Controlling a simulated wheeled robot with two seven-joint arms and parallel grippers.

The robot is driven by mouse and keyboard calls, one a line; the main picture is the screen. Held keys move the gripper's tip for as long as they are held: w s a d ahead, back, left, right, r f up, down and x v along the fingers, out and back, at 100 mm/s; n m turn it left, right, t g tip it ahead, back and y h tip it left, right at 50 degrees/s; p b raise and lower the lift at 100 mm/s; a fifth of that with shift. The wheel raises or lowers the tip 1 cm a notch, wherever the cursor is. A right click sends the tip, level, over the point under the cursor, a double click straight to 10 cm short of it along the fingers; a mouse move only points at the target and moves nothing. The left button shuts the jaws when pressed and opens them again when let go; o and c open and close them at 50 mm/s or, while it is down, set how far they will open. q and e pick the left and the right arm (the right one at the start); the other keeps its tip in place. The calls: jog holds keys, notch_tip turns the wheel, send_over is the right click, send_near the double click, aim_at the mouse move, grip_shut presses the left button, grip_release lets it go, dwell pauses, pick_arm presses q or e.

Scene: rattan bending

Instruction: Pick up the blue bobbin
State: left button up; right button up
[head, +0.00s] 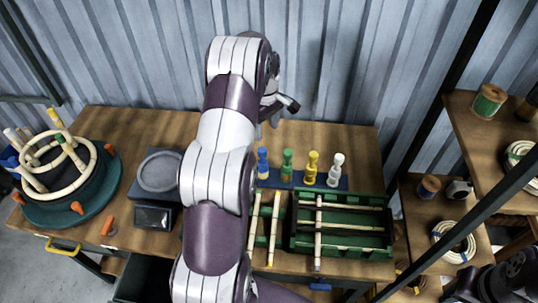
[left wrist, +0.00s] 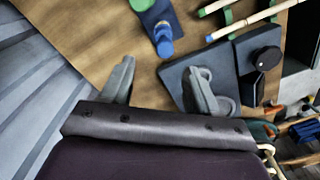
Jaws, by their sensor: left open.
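The blue bobbin (head: 263,163) stands upright at the left end of a blue rack on the table, partly close behind my left arm's outline in the head view. It also shows at the upper middle of the left wrist view (left wrist: 163,36). Green (head: 287,165), yellow (head: 311,168) and white (head: 336,169) bobbins stand to its right. My left gripper (left wrist: 162,78) is open and empty, its two grey fingers apart, with the bobbin beyond them. My right gripper is not in view.
A green tray (head: 343,252) with pale rods lies in front of the rack. A grey device with a round plate (head: 159,171) is to the left. A round rattan frame (head: 59,174) is at far left. Shelves (head: 470,108) with dark posts stand at right.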

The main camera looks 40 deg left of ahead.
aim_at(262, 150)
pick_arm(q)
jog(key=s+f, duration=0.1)
jog(key=s+f+p, duration=0.1)
jog(key=shift+a+f, duration=0.2)
jog(key=shift+f, duration=0.2)
jog(key=f, duration=0.2)
jog(key=w+f+p, duration=0.1)
jog(key=f, duration=0.1)
jog(key=shift+w+f, duration=0.1)
notch_tip(262, 150, down, 4)
jog(key=shift+a+f+p, duration=0.1)
jog(key=shift+p, duration=1.15)
jog(key=shift+s+f, duration=0.2)
jog(key=shift+f, duration=0.15)
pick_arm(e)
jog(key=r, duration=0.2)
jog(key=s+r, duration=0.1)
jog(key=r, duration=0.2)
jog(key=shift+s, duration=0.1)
pick_arm(q)
jog(key=shift+w, duration=0.15)
jog(key=c, duration=0.9)
grip_shut()
